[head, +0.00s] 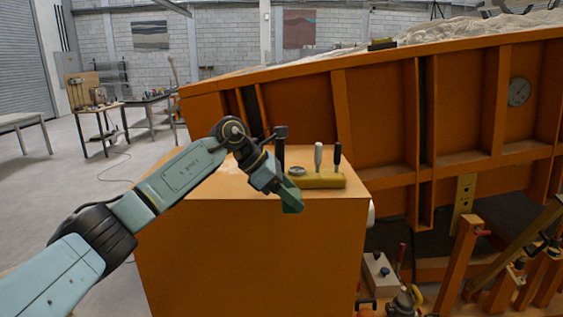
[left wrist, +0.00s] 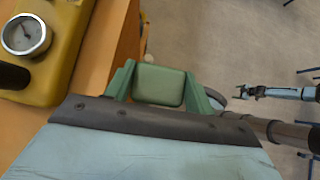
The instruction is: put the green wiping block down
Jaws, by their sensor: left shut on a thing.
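The green wiping block (left wrist: 158,86) sits between the two green fingers of my left gripper (left wrist: 160,88) in the left wrist view. The gripper is shut on it. In the head view my left gripper (head: 291,199) hangs at the front edge of the orange cabinet (head: 245,255), near the yellow control box (head: 318,180). The block and fingers are hard to tell apart there. The left wrist view shows grey floor beyond the block, with the cabinet top to its left. My right gripper (left wrist: 243,92) shows small at the right of that view; its jaws are unclear.
The yellow box carries a gauge (left wrist: 24,35) and upright levers (head: 337,154) close to my left gripper. The big orange sandbed (head: 380,105) rises behind the cabinet. Part of the cabinet top (head: 205,180) left of the box looks free, with pale specks on it.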

